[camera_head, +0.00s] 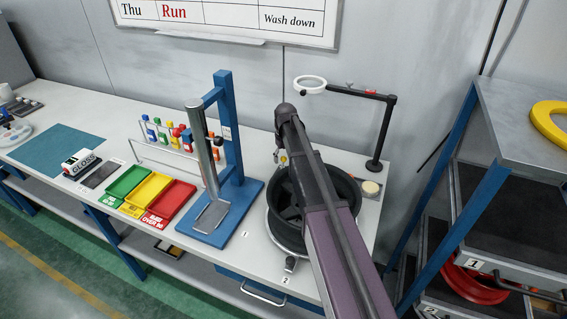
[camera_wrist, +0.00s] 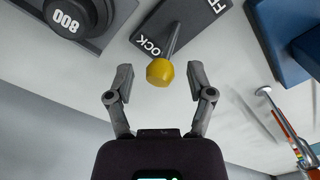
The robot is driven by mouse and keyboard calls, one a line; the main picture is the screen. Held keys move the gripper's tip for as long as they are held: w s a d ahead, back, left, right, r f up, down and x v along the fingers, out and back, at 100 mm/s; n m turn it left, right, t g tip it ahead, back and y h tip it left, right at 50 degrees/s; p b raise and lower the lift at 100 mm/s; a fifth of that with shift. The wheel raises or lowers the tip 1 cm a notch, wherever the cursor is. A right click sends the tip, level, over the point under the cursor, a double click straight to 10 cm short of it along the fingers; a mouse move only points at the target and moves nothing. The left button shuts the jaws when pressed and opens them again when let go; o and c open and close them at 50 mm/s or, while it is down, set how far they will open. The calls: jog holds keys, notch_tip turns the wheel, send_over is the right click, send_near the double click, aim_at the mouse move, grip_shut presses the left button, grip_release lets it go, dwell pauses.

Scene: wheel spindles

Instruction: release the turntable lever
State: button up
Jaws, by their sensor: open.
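The lever shows in the wrist view as a grey rod with a yellow knob (camera_wrist: 160,72) on its end. It lies over a dark label plate (camera_wrist: 190,38) whose partly hidden lettering reads "OCK" and "F". My gripper (camera_wrist: 160,75) is open, with one finger on each side of the knob and visible space between each finger and the knob. Nothing is held. In the head view, a dark wheel (camera_head: 345,190) sits on the turntable at the bench's right end.
A blue stand (camera_head: 232,140) with a grey column stands left of the wheel. A ring magnifier (camera_head: 310,84) on a black post rises behind it. Green, yellow and red trays (camera_head: 148,190) lie further left. A shelf rack (camera_head: 530,110) stands at right.

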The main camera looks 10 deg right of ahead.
jog(key=shift+f, duration=0.35)
grip_shut()
jog(key=shift+a, duration=0.1)
jog(key=shift+s, duration=0.1)
